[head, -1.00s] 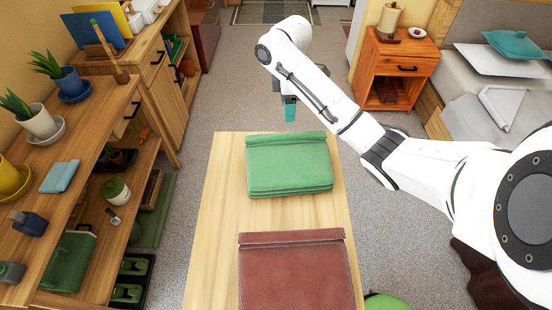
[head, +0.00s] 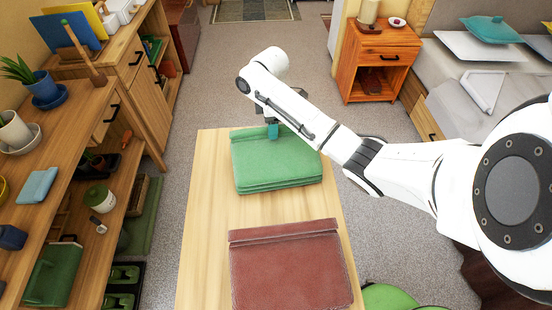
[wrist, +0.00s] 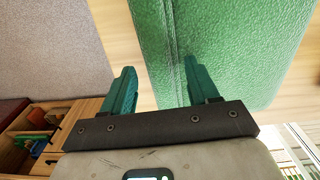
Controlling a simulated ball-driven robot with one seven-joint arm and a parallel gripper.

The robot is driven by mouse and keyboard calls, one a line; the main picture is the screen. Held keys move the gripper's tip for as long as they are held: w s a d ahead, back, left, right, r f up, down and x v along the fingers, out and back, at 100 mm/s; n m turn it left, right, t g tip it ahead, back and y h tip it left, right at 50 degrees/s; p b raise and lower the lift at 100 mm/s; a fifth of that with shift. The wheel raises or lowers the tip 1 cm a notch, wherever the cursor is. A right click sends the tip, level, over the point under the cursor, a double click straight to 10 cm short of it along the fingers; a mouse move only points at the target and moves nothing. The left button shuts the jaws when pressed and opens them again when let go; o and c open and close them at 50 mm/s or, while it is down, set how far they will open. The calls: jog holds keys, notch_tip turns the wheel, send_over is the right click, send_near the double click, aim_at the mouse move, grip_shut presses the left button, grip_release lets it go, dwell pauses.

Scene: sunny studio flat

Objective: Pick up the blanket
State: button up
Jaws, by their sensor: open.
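A green folded cloth (head: 275,163), which looks like a blanket, lies flat on the far part of a wooden table (head: 195,235). A similar reddish-brown folded piece (head: 290,270) lies nearer on the same table. My gripper (head: 272,131) is at the far edge of the green cloth and hides part of that edge. In the wrist view my gripper (wrist: 161,80) is open, with nothing seen held. Its left finger shows over bare wood beside the green cloth (wrist: 235,45), and its right finger shows over the cloth. I cannot tell whether they touch it.
A wooden shelf unit (head: 75,145) with plants stands on the left. An orange nightstand (head: 380,55) and a bed (head: 480,75) are at the right. A green round seat (head: 390,297) is by the table's near right. Carpet is clear beyond the table.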

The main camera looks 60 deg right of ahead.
grip_shut()
dwell(0.5)
jog(key=shift+r, duration=0.1)
dwell(0.8)
